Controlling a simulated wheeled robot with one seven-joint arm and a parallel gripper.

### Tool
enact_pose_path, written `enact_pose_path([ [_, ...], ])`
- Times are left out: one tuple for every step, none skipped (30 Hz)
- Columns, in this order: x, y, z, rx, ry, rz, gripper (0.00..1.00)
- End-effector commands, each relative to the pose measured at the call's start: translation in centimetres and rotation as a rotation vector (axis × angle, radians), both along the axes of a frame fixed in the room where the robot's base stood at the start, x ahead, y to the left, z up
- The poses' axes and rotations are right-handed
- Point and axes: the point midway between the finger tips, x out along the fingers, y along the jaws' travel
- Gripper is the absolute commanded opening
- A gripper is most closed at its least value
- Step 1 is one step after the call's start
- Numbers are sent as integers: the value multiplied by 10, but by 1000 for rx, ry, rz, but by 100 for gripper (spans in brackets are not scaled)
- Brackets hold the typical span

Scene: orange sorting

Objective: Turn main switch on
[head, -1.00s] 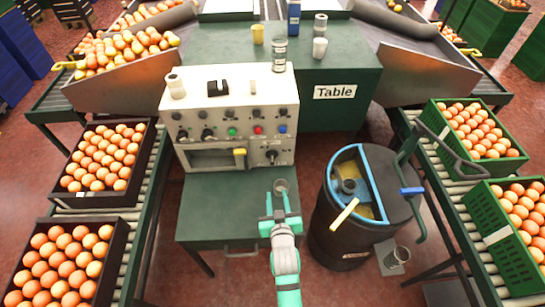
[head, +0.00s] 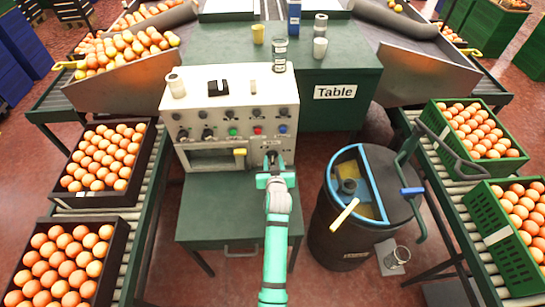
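The cream control panel (head: 215,158) stands on the green bench and carries several knobs and coloured buttons. A dark rotary knob (head: 271,157) sits at its lower right, largely covered by my gripper; I take it as the main switch. My gripper (head: 271,168) is right in front of this knob, its fingertips at or very near it. Whether the fingers touch or grip the knob, and which way the knob points, is hidden.
A dark drum (head: 340,250) with a blue-rimmed opening stands to the right. Crates of oranges line both conveyors. The bench top (head: 215,215) left of my arm is clear.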

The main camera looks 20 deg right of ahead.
Motion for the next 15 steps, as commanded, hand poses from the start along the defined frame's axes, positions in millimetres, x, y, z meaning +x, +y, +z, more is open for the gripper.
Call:
enact_pose_path([
  [8, -2, -3, 2, 1, -1, 33],
  [12, -2, -4, 2, 0, 0, 33],
  [16, -3, -6, 3, 0, 0, 33],
  [19, -4, -8, 2, 0, 0, 33],
  [22, -4, -9, 1, 0, 1, 33],
  [25, -5, -10, 1, 0, 1, 33],
  [27, -5, -11, 1, 0, 1, 33],
  [28, -6, -12, 1, 0, 1, 33],
  [30, -6, -13, 1, 1, 1, 33],
  [31, -6, -13, 1, 1, 1, 33],
  [31, -6, -14, 0, 1, 1, 33],
  [32, -6, -14, 0, 1, 1, 33],
  [32, -6, -14, -1, 0, 1, 33],
  [33, -7, -14, -1, 0, 1, 33],
  [32, -7, -14, -1, 0, 0, 33],
])
